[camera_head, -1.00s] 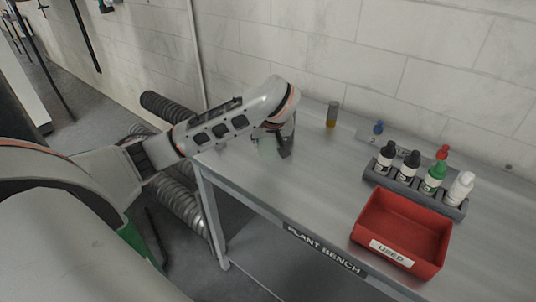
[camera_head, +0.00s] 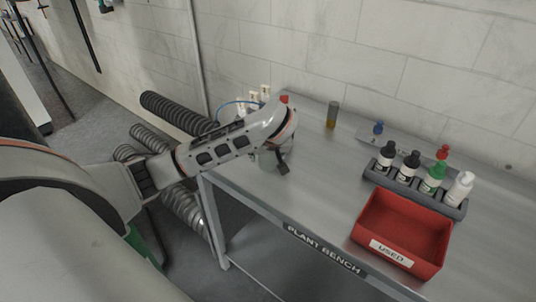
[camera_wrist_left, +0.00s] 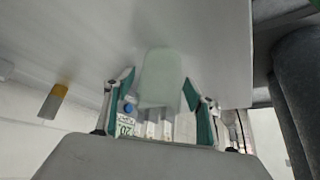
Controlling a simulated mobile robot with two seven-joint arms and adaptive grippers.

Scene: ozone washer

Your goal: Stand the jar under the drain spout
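The jar (camera_wrist_left: 161,78) is pale green and translucent. In the left wrist view, which looks upside down, it sits between the two teal-padded fingers of my left gripper (camera_wrist_left: 160,82). In the head view the jar (camera_head: 268,160) shows only partly, below and behind my left gripper (camera_head: 280,163), over the bench's left end. I cannot tell whether its base touches the bench. I cannot make out the drain spout. My right gripper is not in view.
The plant bench (camera_head: 320,190) has clear room in its middle. A red USED bin (camera_head: 360,235) and a rack (camera_head: 455,212) of several bottles stand at right. An amber-bottomed vial (camera_head: 332,115) stands near the wall. Ribbed hoses (camera_head: 180,110) lie left of the bench.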

